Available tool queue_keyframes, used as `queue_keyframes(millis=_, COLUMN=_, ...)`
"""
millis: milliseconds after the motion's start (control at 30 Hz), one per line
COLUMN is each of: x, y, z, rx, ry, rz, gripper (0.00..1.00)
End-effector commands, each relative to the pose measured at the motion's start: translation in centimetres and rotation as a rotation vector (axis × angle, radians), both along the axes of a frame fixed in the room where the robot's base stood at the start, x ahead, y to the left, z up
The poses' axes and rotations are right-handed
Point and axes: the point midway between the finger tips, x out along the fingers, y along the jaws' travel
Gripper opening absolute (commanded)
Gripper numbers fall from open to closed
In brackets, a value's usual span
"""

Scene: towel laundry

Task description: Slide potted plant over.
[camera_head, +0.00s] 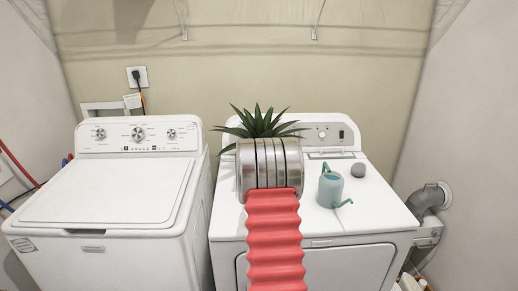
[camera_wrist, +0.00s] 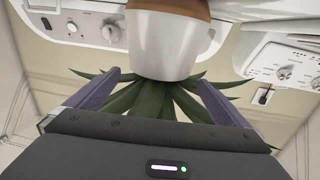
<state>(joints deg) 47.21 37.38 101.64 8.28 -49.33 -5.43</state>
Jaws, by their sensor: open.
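The potted plant's spiky green leaves (camera_head: 258,122) show on the right-hand white machine in the camera_head view, while its pot is hidden behind my arm. In the camera_wrist view the picture is upside down: the white pot (camera_wrist: 170,45) with a terracotta-brown base is at the top centre, and the leaves (camera_wrist: 140,100) spread below it. My gripper (camera_wrist: 158,78) is open, with one purple-grey finger on each side of the leaves and the lower pot edge in the picture. I cannot tell whether either finger touches the plant. My gripper is hidden in the camera_head view.
A teal watering can (camera_head: 330,187) and a small grey round object (camera_head: 358,170) stand to the right on the right-hand machine (camera_head: 372,215). A washing machine (camera_head: 105,190) with a clear lid stands at left, with a narrow gap between. A wall lies behind.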

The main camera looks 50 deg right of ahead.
Motion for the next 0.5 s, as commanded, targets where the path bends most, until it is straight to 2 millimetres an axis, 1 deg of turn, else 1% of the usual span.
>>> queue_keyframes(millis=100, x=0.9, y=-1.2, z=0.0, rx=-0.001, ry=-0.001, rz=0.0, gripper=1.0)
queue_keyframes(millis=500, x=3.5, y=-4.8, z=-0.1, rx=0.0, ry=0.0, rz=0.0, gripper=1.0)
